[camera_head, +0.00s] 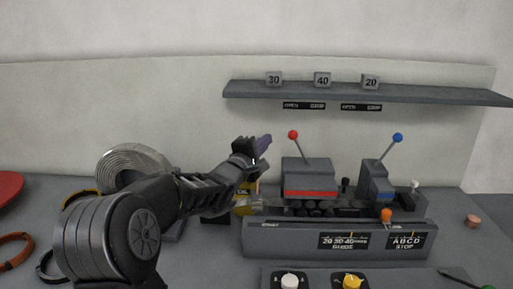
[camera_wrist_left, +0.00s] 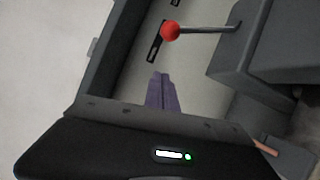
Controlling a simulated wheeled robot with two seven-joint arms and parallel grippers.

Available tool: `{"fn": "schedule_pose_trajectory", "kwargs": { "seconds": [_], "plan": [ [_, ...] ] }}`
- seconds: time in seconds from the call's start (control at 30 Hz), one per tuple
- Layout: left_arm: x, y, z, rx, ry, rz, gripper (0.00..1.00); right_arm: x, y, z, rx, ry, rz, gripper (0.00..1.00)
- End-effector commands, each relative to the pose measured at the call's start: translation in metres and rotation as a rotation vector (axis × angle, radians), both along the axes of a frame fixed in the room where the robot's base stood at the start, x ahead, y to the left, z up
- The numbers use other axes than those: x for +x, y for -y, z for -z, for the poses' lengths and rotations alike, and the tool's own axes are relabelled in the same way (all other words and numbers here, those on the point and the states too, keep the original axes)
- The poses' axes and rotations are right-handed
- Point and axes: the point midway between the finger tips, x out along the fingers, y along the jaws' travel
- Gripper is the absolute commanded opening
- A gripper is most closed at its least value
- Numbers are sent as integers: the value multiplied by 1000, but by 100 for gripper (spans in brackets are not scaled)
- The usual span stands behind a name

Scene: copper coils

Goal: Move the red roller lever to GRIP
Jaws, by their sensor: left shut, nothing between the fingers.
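The red roller lever (camera_head: 294,135) has a red ball on a thin grey rod that rises from a grey block with a red stripe (camera_head: 310,192). In the head view it leans up and to the left. The red ball also shows in the left wrist view (camera_wrist_left: 169,31), with its rod running right to the block. My left gripper (camera_head: 264,141) is shut and empty, to the left of the red ball and apart from it. Its purple fingers (camera_wrist_left: 160,92) are together in the left wrist view. My right gripper is not in view.
A blue-balled lever (camera_head: 397,138) stands to the right on its own block. A shelf (camera_head: 430,95) with number blocks runs above, with OPEN labels below it. Several knobs sit on the front panel. A wire coil (camera_head: 125,160) stands at the left behind my arm.

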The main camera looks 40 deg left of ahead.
Motion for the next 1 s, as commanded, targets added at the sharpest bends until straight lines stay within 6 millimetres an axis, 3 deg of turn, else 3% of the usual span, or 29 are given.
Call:
{"fn": "schedule_pose_trajectory", "kwargs": {
  "seconds": [0.07,0.33,1.0],
  "plan": [
    [13,3,-3,-1,0,4,0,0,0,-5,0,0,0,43],
    [24,31,-9,-2,1,1,0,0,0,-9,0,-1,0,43],
    [25,35,-13,25,-20,0,0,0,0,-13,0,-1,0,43]
  ]
}}
